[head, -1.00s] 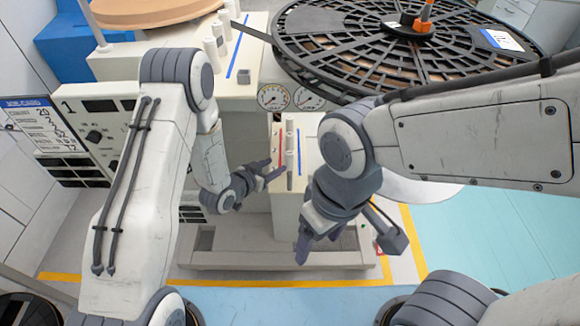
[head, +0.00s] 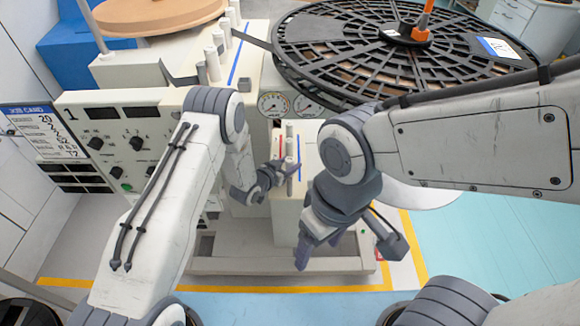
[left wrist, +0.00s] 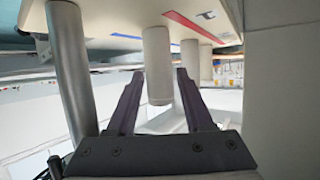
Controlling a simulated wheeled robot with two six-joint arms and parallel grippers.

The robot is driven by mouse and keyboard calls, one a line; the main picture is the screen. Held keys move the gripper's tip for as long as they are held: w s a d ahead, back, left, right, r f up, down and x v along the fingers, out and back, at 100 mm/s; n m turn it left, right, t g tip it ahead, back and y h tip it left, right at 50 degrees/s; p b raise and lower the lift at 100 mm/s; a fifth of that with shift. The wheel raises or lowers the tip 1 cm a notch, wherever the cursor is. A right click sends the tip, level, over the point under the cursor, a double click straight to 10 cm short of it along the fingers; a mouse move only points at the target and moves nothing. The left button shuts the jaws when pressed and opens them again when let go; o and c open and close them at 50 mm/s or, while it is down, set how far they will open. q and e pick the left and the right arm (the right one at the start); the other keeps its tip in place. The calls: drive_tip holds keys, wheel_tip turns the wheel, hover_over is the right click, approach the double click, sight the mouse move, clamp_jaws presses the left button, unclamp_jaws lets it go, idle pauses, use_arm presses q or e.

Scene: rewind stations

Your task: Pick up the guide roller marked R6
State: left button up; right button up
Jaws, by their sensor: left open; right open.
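Several pale guide rollers stand on a small cream stand (head: 310,160) at the centre of the head view, between a red and a blue stripe. No R6 mark is legible on any of them. My left gripper (head: 287,170) is at the stand's rollers. In the left wrist view my left gripper (left wrist: 160,76) is open, with a pale roller (left wrist: 157,50) showing between its fingers; I cannot tell whether they touch it. My right gripper (head: 318,250) is open and empty, pointing down in front of the stand, to its right.
A large black reel (head: 395,50) overhangs the back right. More upright rollers (head: 212,62) stand on the machine top at back left. A grey metal post (left wrist: 73,70) stands left of my fingers in the wrist view. A control panel (head: 120,140) is at left.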

use_arm(q)
clamp_jaws()
